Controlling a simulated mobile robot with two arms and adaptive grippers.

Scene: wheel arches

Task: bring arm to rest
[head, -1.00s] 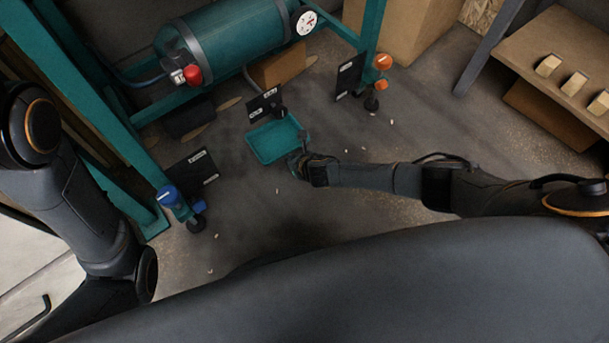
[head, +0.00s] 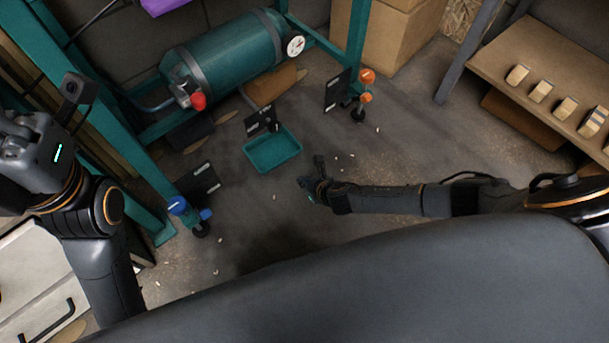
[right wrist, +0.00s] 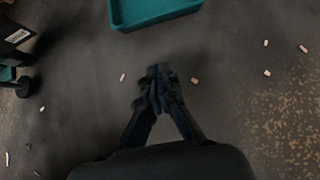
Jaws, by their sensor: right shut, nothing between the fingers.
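My right gripper (head: 308,184) reaches in from the right over the floor in the head view, just below and right of the teal tray (head: 272,152). In the right wrist view its fingers (right wrist: 158,76) are closed together with nothing between them. The tray, whose near edge shows in the right wrist view (right wrist: 150,24), stands apart from the fingers. My left arm rises along the left side of the head view, and its dark gripper body (head: 35,150) is at the left edge. Its fingertips are not clearly visible.
A teal frame carries a teal tank (head: 228,52) with a red knob. Orange-handled (head: 366,78) and blue-handled (head: 178,206) fittings stand by dark labelled plates. A wooden shelf (head: 545,60) with several blocks stands at right. Small pale bits lie on the otherwise open floor.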

